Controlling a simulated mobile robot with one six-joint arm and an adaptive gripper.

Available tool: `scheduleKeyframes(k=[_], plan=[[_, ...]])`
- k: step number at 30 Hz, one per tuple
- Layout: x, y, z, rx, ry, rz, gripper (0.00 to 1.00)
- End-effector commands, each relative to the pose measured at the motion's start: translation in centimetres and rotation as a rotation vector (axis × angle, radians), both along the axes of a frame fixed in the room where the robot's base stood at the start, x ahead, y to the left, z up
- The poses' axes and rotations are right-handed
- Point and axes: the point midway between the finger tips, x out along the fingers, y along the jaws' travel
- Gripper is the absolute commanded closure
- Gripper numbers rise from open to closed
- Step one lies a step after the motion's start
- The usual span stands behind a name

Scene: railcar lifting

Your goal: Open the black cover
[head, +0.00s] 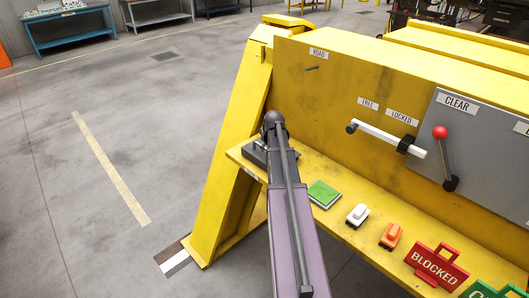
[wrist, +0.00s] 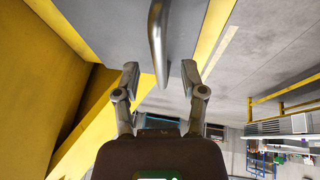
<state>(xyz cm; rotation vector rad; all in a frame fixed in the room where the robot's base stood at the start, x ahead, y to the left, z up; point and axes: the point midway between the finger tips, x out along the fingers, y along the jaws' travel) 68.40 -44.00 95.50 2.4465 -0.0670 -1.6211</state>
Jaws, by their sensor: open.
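A dark, flat block-like thing (head: 256,153), which looks like the black cover, sits at the left end of the yellow shelf (head: 330,220) in the head view. My arm hides its right part. In the wrist view my gripper (wrist: 161,79) is open, with one finger on each side of a metal bar handle (wrist: 158,35). The bar stands in front of a flat grey surface (wrist: 110,28), perhaps the cover's top. I cannot tell whether a finger touches the bar. My gripper is hidden in the head view.
A green block (head: 324,194), a white toy car (head: 357,215), an orange toy car (head: 391,236) and a red BLOCKED sign (head: 436,268) stand along the shelf. Above are a white lever (head: 385,137) and a red-knobbed lever (head: 445,158).

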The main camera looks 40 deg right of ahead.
Motion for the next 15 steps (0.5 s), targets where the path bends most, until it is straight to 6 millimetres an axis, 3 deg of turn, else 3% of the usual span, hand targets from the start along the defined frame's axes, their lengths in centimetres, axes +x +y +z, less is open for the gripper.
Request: scheduleKeyframes(k=[15], plan=[[0.37, -0.11, -0.77, 0.000, 0.000, 0.000, 0.46]])
